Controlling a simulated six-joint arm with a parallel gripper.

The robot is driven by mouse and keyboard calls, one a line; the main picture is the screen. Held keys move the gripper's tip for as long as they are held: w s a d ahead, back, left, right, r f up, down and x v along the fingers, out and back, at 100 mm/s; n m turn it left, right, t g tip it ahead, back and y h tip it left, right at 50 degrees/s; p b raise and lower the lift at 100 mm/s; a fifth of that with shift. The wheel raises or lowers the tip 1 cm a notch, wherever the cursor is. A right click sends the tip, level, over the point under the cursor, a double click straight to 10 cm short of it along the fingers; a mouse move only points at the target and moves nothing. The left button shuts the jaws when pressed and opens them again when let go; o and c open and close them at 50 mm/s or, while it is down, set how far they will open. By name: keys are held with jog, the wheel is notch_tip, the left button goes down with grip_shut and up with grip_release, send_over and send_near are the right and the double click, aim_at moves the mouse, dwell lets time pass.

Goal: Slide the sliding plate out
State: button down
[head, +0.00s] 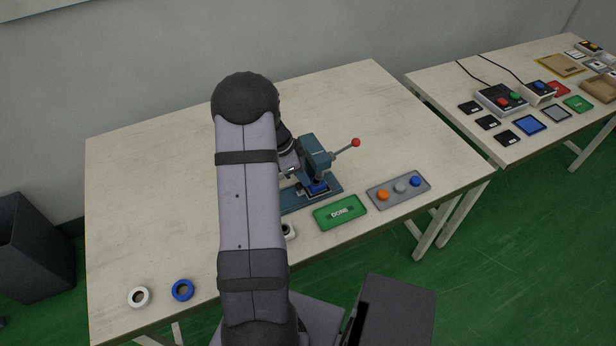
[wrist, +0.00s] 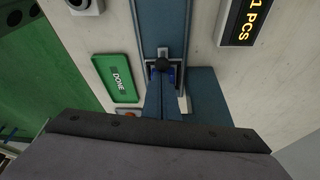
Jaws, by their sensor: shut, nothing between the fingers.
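A blue-grey press (head: 316,152) with a red-knobbed lever stands on the table. Its long base rail (wrist: 160,22) runs up the wrist view. In the head view my arm hides the gripper's fingers and part of the base rail (head: 300,203).
A green DONE pad (head: 341,213) and a panel with three buttons (head: 398,190) lie beside the press. A white ring (head: 139,297) and a blue ring (head: 182,290) lie front left. A display (wrist: 246,20) reads 1 PCS.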

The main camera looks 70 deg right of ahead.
jog(key=w+a+b, duration=0.4)
jog(key=w+a, duration=0.3)
jog(key=shift+w+a+f+b, duration=0.1)
jog(key=shift+w+a+b, duration=0.15)
jog(key=shift+b, duration=0.05)
jog(key=p+v, duration=0.5)
jog(key=v, duration=0.5)
jog(key=shift+s+p, duration=0.15)
jog(key=shift+p, duration=0.2)
